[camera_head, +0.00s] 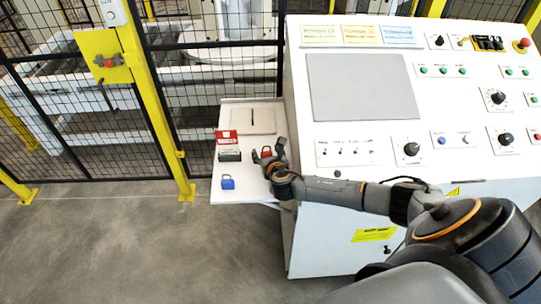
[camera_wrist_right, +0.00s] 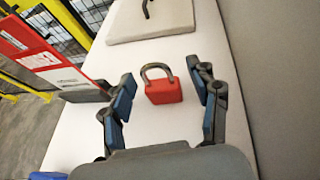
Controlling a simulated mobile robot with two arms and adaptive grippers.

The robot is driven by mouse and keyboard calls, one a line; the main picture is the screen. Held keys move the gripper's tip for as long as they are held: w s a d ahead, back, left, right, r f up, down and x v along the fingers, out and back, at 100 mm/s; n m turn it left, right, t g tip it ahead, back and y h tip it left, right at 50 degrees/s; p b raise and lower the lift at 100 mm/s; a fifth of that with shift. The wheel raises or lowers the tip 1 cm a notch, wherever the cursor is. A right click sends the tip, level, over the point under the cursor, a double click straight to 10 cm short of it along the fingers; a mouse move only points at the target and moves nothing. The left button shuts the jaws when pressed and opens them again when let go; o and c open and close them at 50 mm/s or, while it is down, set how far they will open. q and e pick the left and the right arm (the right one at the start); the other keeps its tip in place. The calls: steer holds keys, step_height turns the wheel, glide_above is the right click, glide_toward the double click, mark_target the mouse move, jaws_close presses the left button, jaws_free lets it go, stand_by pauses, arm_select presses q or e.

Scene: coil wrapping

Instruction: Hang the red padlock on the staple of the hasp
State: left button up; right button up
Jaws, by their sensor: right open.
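The red padlock (camera_wrist_right: 164,91) stands upright on the white shelf in the right wrist view, its grey shackle pointing away from my gripper. It shows small and partly covered in the head view (camera_head: 265,154). My right gripper (camera_wrist_right: 166,82) is open, with one finger on each side of the padlock and a gap on both sides; it also shows in the head view (camera_head: 268,152). A beige plate (camera_wrist_right: 180,22) lies beyond the padlock. A dark curved piece stands on it, cut off by the frame; I cannot tell if it is the hasp's staple. My left gripper is not in view.
The shelf (camera_head: 205,195) also holds a blue padlock (camera_head: 228,183) and a red-and-white card (camera_head: 226,136) with a dark base. The control console (camera_head: 340,215) rises right of the shelf. A yellow post (camera_head: 150,100) and mesh fence stand left and behind.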

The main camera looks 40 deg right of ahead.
steer(key=v, duration=0.3)
steer(key=b+v, duration=0.1)
steer(key=v, duration=0.3)
steer(key=b+v, duration=0.1)
steer(key=v, duration=0.2)
steer(key=shift+s+d+f, duration=0.1)
steer(key=shift+s+f, duration=0.05)
steer(key=shift+s, duration=0.4)
steer(key=shift+s+r, duration=0.35)
steer(key=shift+s, duration=0.2)
steer(key=shift+a, duration=0.25)
